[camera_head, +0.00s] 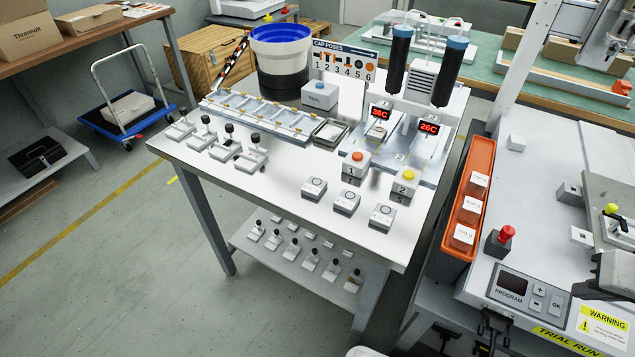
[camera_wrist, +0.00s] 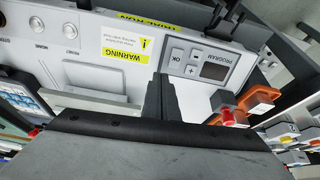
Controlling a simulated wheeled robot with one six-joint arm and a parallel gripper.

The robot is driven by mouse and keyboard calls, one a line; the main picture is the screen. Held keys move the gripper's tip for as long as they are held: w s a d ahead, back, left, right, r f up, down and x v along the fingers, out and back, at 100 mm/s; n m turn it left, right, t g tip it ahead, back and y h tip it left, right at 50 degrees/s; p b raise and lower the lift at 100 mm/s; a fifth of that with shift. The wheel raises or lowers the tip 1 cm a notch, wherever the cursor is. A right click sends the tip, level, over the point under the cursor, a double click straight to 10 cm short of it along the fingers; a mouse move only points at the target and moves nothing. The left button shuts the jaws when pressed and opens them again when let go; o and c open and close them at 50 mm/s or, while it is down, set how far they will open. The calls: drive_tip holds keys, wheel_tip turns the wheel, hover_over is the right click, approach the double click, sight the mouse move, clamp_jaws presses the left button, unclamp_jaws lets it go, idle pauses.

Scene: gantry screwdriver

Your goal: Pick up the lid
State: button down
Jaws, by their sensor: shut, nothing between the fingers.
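I cannot single out a lid with certainty in either view. In the wrist view, my gripper (camera_wrist: 162,82) is shut and empty, its dark fingers in front of the white machine panel (camera_wrist: 205,100). A pale flat plate (camera_wrist: 92,104) lies to the left of the fingers; I cannot tell whether it is a lid. In the head view, small white blocks lie on the machine (camera_head: 582,237), and the white table (camera_head: 285,185) carries several white box-like parts. My gripper's fingers cannot be made out in the head view.
An orange tray (camera_head: 467,205) with white labelled boxes stands at the machine's left edge. A red button (camera_head: 506,234) and a control box (camera_head: 527,293) are near the front. Two dark cylinders stand at the table's back right.

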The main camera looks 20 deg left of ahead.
drive_tip(key=c, duration=1.8)
unclamp_jaws()
drive_tip(key=shift+w+a+r, duration=0.1)
drive_tip(key=shift+a+r, duration=0.05)
drive_tip(key=o, duration=0.6)
drive_tip(key=shift+w+a+r+n, duration=0.85)
drive_tip(key=shift+r+n, duration=0.15)
drive_tip(key=shift+n, duration=0.2)
drive_tip(key=w+a+r+n+g+y, duration=0.1)
drive_tip(key=w+a+r+n+g, duration=0.1)
drive_tip(key=w+a+r+n, duration=0.4)
wheel_tip(320, 180, up, 10)
drive_tip(key=n+g+h, duration=0.1)
drive_tip(key=n+g, duration=0.2)
drive_tip(key=n, duration=2.4)
hover_over(312, 189)
wheel_tip(312, 189, down, 17)
drive_tip(key=shift+r, duration=0.1)
